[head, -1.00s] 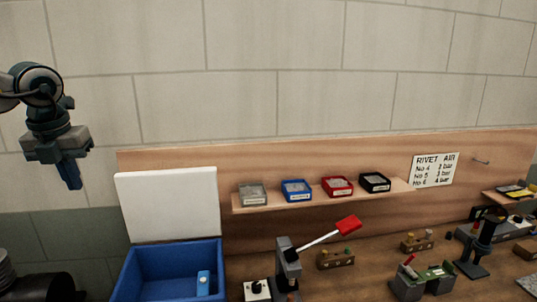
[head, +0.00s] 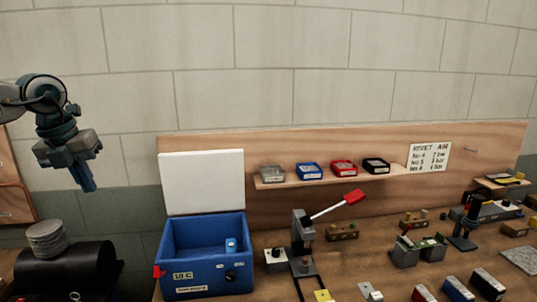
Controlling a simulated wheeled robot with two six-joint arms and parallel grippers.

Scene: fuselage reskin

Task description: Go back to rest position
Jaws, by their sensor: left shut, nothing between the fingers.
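My left gripper (head: 87,180) hangs at the left of the head view, pointing down. Its fingers are together with nothing between them. It is in the air in front of the wall, to the left of the blue box and apart from everything. My right gripper is not in view.
A blue box (head: 205,276) with a raised white lid (head: 203,182) stands on the wooden bench. A lever press (head: 303,240) with a red handle is beside it. A shelf (head: 325,180) holds small trays.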

